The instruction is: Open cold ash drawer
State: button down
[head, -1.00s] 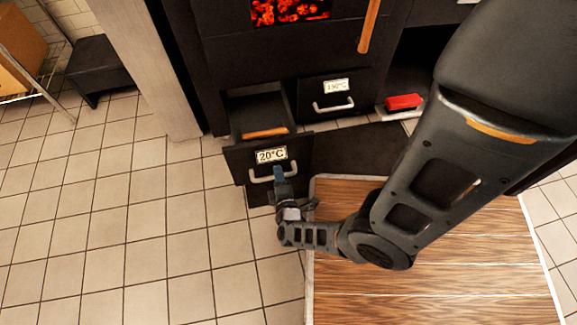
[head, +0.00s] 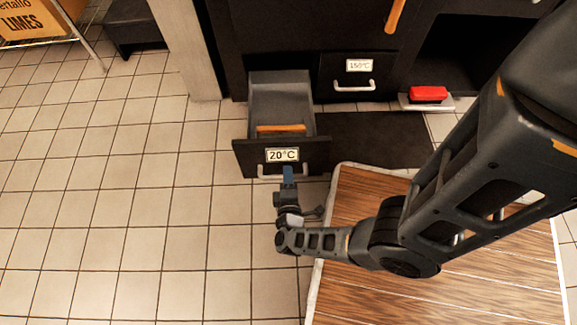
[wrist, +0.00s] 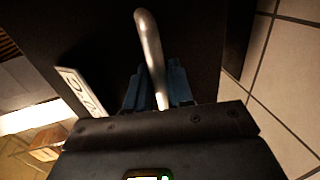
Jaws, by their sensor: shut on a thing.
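The cold ash drawer (head: 246,158) is the black one with a 20°C label (head: 283,155), low in the black oven front. It stands pulled well out in the head view, and its grey inside shows. A wooden-looking bar (head: 281,129) lies across the inside. My gripper (head: 288,176) is shut on the drawer's pale metal handle (head: 262,171). In the wrist view the handle (wrist: 149,45) runs between the blue fingertips (wrist: 156,88), with the label (wrist: 80,90) to the left.
A second drawer (head: 339,82), labelled 150°C, is closed to the right. A red block-like thing (head: 428,93) sits on a pale tray right of it. A wood-topped surface (head: 440,290) lies under my arm. Tiled floor (head: 110,210) is clear at left.

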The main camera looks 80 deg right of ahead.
jog(key=c, duration=1.2)
grip_release()
jog(key=shift+p+v, duration=0.3)
jog(key=shift+v, duration=3.55)
jog(key=shift+a, duration=0.1)
jog(key=s+a+r+m+t+y, duration=0.1)
jog(key=a+r+m+t+y, duration=0.1)
jog(key=a+r+t+y, duration=0.5)
jog(key=s+a+r+m+t, duration=0.1)
jog(key=a+r+m+t, duration=0.3)
jog(key=r, duration=0.6)
jog(key=s+r+n+y+p, duration=0.1)
jog(key=r+y+p, duration=0.1)
jog(key=r+p, duration=0.7)
jog(key=s+d+r+n+y+p, duration=0.1)
jog(key=r+p, duration=0.9)
jog(key=r, duration=1.6)
jog(key=s+d+r+y+p, duration=0.1)
jog(key=s+r+y+p, duration=0.2)
jog(key=r+p, duration=0.7)
notch_tip(320, 180, up, 8)
jog(key=shift+s+f+n+y, duration=0.15)
jog(key=shift+n+y, duration=0.25)
jog(key=shift+y, duration=0.6)
